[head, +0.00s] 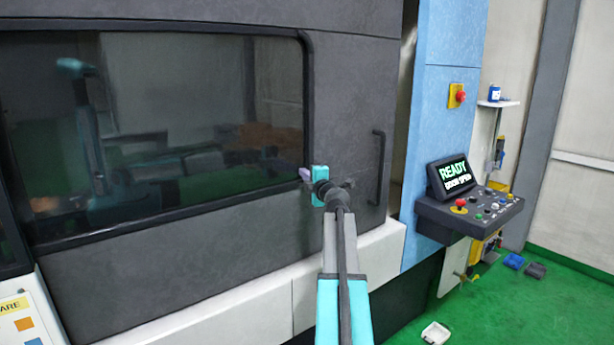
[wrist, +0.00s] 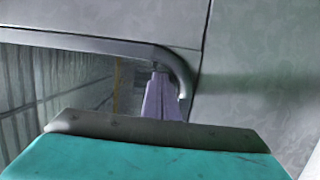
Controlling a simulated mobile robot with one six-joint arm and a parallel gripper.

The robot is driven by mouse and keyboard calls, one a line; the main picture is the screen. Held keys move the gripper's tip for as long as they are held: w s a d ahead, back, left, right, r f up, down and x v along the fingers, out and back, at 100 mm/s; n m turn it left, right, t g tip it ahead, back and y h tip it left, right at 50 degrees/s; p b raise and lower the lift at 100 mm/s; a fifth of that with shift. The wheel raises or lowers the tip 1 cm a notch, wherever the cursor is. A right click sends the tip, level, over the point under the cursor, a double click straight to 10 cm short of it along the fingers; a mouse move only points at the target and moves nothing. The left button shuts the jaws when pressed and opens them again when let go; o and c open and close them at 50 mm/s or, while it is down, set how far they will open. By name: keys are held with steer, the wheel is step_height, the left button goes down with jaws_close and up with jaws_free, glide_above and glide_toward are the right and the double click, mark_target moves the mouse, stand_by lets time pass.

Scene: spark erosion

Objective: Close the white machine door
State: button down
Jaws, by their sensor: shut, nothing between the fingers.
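The machine door (head: 350,90) shows as a dark grey panel with a large dark window (head: 170,130), not as white. A black vertical handle (head: 378,165) is near its right edge. A narrow gap (head: 403,110) shows between the door side and the blue column. My gripper (head: 303,174) is at the window's lower right edge, left of the handle and apart from it. Its pale purple fingers (wrist: 161,98) are shut and empty, beside the rounded corner of the window frame (wrist: 183,72) in the wrist view. I cannot tell whether they touch the door.
The blue column (head: 440,120) carries a red emergency button (head: 457,95). A control panel (head: 470,212) juts out at right; its screen (head: 455,175) reads "READY" and seemingly "DOOR OPEN". White lower panels (head: 350,260) run below the door. A white tray (head: 435,333) lies on the green floor.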

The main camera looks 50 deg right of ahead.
mark_target(331, 164)
steer(key=shift+s+d+p, duration=0.2)
steer(key=shift+s+d, duration=0.05)
steer(key=shift+d, duration=0.65)
steer(key=shift+s+d+p, duration=0.15)
steer(key=shift+s+d, duration=0.05)
steer(key=shift+d, duration=0.7)
steer(key=d+p, duration=0.1)
steer(key=d, duration=0.2)
steer(key=s+d+p, duration=0.1)
steer(key=d, duration=0.2)
steer(key=s+d+p, duration=0.1)
steer(key=d, duration=0.2)
steer(key=shift+d+r, duration=0.15)
steer(key=shift+d, duration=0.15)
steer(key=shift+s+d, duration=0.2)
steer(key=shift+d, duration=0.25)
steer(key=shift+a, duration=0.15)
